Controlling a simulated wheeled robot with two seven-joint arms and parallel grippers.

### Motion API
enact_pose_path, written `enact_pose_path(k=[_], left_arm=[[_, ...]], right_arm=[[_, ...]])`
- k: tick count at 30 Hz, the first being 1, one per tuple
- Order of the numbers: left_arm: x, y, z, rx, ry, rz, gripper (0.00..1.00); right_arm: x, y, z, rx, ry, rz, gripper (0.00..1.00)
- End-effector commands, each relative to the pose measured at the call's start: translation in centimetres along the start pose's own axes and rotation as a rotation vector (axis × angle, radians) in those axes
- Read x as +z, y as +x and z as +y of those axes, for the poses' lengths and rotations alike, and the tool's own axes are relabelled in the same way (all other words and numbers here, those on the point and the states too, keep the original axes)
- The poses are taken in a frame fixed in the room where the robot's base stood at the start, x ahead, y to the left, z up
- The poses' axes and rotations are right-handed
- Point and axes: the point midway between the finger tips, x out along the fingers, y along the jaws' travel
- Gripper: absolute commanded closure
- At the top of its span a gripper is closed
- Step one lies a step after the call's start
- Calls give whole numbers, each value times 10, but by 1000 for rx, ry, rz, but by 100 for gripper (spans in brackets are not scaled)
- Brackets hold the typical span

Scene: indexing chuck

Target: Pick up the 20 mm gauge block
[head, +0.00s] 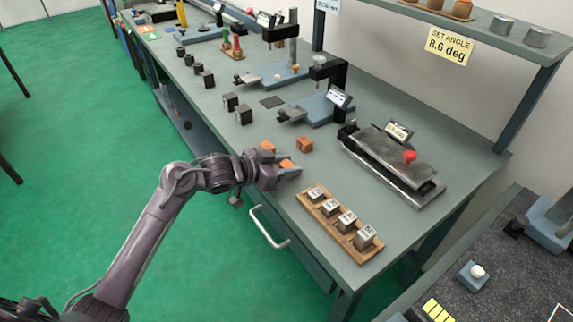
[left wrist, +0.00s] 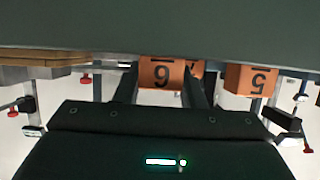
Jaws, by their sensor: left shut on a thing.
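Several grey gauge blocks with white labels stand in a row in a wooden tray (head: 308,207) near the front edge of the bench in the head view. Their labels are too small to read surely, so I cannot tell which is the 20 mm block. My left gripper (head: 286,166) is beside the tray's far left end, apart from the gauge blocks. It is shut on an orange numbered block (left wrist: 160,76), whose mark appears as 6 with a bar above in the left wrist view. I cannot tell whether this block is lifted. My right gripper is not in view.
Another orange block (head: 305,144) stands on the bench beyond my gripper; one marked 5 (left wrist: 250,80) shows in the left wrist view. Small dark blocks (head: 244,115) stand farther back.

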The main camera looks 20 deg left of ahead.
Motion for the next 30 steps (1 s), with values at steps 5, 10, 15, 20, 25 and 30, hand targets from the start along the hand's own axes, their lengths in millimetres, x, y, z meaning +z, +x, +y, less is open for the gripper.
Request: enact_pose_path(k=[5, 10, 15, 20, 25, 30], left_arm=[[1, 0, 0, 0, -1, -1, 44], [1, 0, 0, 0, 0, -1, 42], [-2, -1, 0, 0, 1, 0, 42], [-1, -19, -1, -1, 2, -1, 42], [0, -56, 0, -2, 3, -3, 42], [0, -91, 0, 0, 2, -4, 42]], right_arm=[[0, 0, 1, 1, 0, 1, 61], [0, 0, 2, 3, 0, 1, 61], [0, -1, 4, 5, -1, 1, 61], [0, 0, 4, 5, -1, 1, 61], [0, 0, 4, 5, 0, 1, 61], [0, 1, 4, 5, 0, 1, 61]])
